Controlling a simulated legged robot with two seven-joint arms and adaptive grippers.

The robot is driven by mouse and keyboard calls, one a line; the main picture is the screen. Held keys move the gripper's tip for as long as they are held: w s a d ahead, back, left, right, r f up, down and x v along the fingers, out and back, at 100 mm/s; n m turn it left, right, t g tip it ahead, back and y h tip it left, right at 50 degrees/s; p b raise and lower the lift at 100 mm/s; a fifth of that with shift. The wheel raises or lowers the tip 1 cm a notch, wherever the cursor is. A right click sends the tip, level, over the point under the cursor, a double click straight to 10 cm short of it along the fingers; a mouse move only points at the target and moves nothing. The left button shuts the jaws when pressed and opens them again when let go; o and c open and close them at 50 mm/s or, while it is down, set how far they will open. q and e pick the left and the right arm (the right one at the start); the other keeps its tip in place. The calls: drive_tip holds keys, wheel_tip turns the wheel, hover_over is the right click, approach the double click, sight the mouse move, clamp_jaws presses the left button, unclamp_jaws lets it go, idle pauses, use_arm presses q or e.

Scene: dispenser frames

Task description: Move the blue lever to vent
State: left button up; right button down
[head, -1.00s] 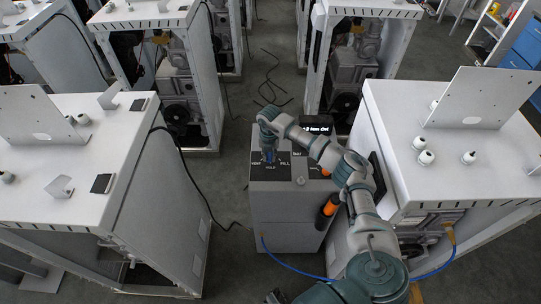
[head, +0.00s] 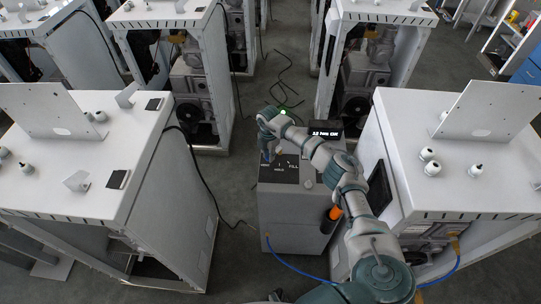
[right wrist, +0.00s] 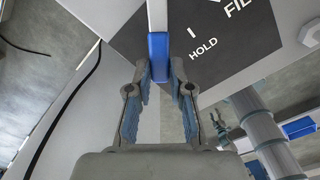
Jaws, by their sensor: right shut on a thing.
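The blue lever (right wrist: 158,55) is on the dark labelled panel on top of the grey dispenser box (head: 290,220). My right gripper (right wrist: 159,72) is shut on the lever, one finger on each side. In the head view my right gripper (head: 267,157) is at the panel's left edge, the VENT side. The lever stands left of the HOLD mark, away from FILL (right wrist: 240,10). HOLD (right wrist: 203,48) and FILL are readable; the VENT label is hidden behind the gripper. My left gripper is out of view.
White cabinets stand to the left (head: 150,215) and right (head: 400,150) of the box. An orange-handled tool (head: 333,214) hangs on the box's right side. A blue hose (head: 300,268) runs from its front.

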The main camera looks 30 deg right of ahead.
drive_tip(key=shift+w, duration=0.1)
idle(0.4)
drive_tip(key=c, duration=1)
unclamp_jaws()
drive_tip(key=shift+w+d, duration=0.1)
drive_tip(key=shift+c, duration=0.2)
wheel_tip(320, 180, up, 12)
drive_tip(key=shift+f, duration=0.15)
